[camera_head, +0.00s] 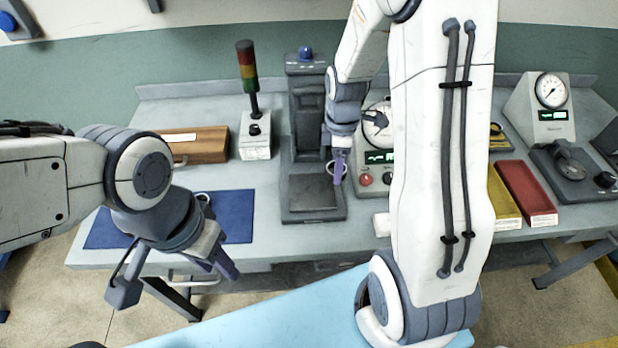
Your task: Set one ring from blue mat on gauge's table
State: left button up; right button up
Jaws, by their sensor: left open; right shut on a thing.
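The blue mat (238,222) lies at the left of the bench, partly hidden by my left arm. A small grey ring (202,196) shows on it. A dark column stand has a flat grey plate (313,192) at its foot; a dial box stands beside it. I cannot tell for certain whether this plate is the gauge's table. My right gripper (337,172) points down over the plate's right side, shut on a ring seen only as a thin edge. My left gripper (222,264) is open in front of the mat, near the bench's front edge.
A signal lamp (247,75) on a white box and a wooden box (200,145) stand behind the mat. A dial box (378,130) is partly behind my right arm. Yellow (503,200) and red (526,190) trays and another dial gauge (551,92) are at right.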

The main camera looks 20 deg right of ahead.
jog(key=p, duration=0.2)
send_over(311, 190)
notch_tip(311, 190, down, 4)
jog(key=shift+r, duration=0.1)
notch_tip(311, 190, down, 3)
jog(key=shift+f+p, duration=0.1)
jog(key=shift+p, duration=0.2)
jog(key=shift+f, duration=0.5)
jog(key=shift+f, duration=0.2)
jog(key=o, duration=1.5)
jog(key=shift+c, duration=0.2)
jog(key=shift+r, duration=0.1)
jog(key=shift+r, duration=0.1)
